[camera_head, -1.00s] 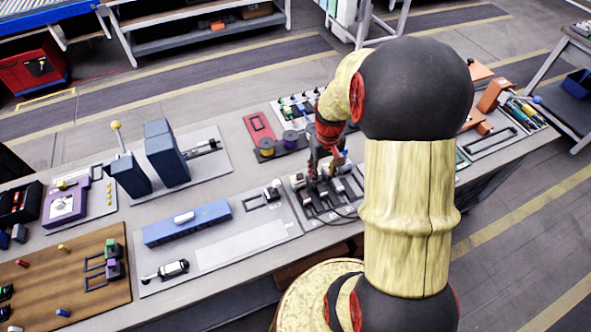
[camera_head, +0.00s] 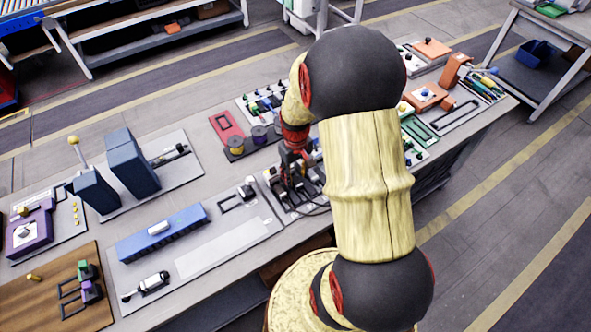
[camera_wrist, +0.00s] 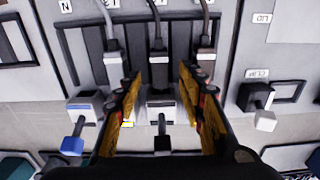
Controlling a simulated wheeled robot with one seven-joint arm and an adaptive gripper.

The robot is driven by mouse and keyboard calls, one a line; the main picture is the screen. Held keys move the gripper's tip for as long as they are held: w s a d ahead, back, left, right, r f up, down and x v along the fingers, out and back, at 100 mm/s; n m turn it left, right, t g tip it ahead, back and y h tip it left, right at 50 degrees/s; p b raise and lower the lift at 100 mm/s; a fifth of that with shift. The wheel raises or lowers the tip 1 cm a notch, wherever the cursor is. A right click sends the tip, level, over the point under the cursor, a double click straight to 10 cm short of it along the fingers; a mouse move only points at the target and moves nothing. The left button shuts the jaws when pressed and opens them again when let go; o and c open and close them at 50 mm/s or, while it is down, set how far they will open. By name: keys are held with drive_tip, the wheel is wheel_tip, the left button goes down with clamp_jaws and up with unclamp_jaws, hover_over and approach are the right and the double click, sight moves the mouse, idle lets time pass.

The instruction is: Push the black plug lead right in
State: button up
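In the wrist view a black plug (camera_wrist: 158,66) on a black lead (camera_wrist: 155,15) lies in the middle of a dark slotted panel (camera_wrist: 75,45). Its lower end is close to a grey block with a black lever (camera_wrist: 161,112); I cannot tell how deep it sits. My gripper (camera_wrist: 160,78) is open, one yellowish finger on each side of the black plug, with a gap on both sides. Paler plugs sit to the left (camera_wrist: 112,62) and right (camera_wrist: 205,60). In the head view my gripper (camera_head: 293,170) is low over this panel, and my arm partly hides it.
A block with a blue lever (camera_wrist: 77,125) stands left of my fingers, and a clip with a pale lever (camera_wrist: 260,100) stands right. On the bench, a blue bar (camera_head: 160,232) and tall dark-blue blocks (camera_head: 132,162) lie left.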

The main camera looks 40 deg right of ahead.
sight(296, 181)
drive_tip(key=shift+f, duration=0.95)
drive_tip(key=shift+c, duration=0.9)
drive_tip(key=c, duration=0.7)
clamp_jaws()
drive_tip(key=o, duration=0.8)
unclamp_jaws()
drive_tip(key=shift+c, duration=0.2)
drive_tip(key=shift+o, duration=0.6)
drive_tip(key=shift+r, duration=0.1)
wheel_tip(296, 181, up, 12)
